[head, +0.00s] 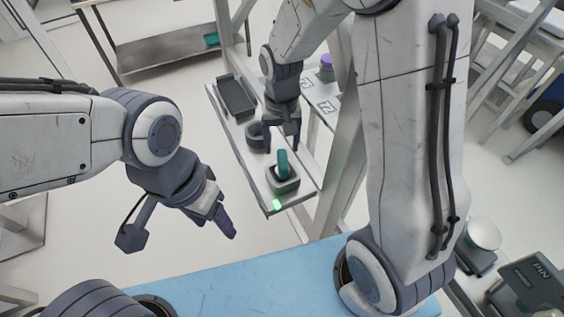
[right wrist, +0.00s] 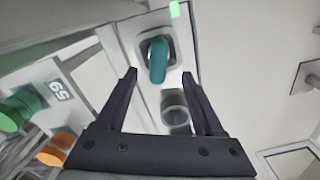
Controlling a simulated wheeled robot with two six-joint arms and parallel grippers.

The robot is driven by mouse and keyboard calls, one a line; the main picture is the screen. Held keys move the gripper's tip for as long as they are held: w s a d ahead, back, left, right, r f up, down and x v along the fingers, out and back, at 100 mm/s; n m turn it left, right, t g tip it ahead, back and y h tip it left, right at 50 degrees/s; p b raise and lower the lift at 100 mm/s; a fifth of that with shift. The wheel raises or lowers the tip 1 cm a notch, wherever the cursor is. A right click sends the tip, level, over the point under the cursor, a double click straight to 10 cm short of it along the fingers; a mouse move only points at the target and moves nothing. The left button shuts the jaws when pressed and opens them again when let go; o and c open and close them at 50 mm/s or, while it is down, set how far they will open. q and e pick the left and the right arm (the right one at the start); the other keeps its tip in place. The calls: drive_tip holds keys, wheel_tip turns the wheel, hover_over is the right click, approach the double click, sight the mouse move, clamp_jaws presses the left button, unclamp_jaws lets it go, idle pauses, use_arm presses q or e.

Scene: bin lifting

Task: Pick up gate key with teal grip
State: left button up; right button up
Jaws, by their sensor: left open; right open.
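The gate key's teal grip (head: 282,161) stands upright in a square grey holder (head: 283,185) near the front end of a narrow shelf. In the right wrist view the teal grip (right wrist: 158,62) shows just beyond and between the fingertips. My right gripper (head: 282,146) is open and empty, above the shelf just behind the key. It also shows in its wrist view (right wrist: 160,74), apart from the grip as far as I can tell. My left gripper (head: 228,230) is open and empty, left of the shelf over the floor. The key's lower part is hidden in the holder.
A green light (head: 277,205) is on the shelf's front edge. A dark round cup (head: 254,135) and a dark tray (head: 237,96) sit behind the key. White frame posts stand close right of the shelf.

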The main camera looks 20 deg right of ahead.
sight(283, 158)
drive_tip(key=shift+f, duration=0.95)
drive_tip(key=shift+f+p, duration=0.45)
drive_tip(key=shift+f, duration=0.15)
wheel_tip(283, 158, down, 4)
drive_tip(key=shift+w+d+f+p, duration=0.1)
drive_tip(key=shift+d+p, duration=0.05)
drive_tip(key=shift+p, duration=0.4)
clamp_jaws()
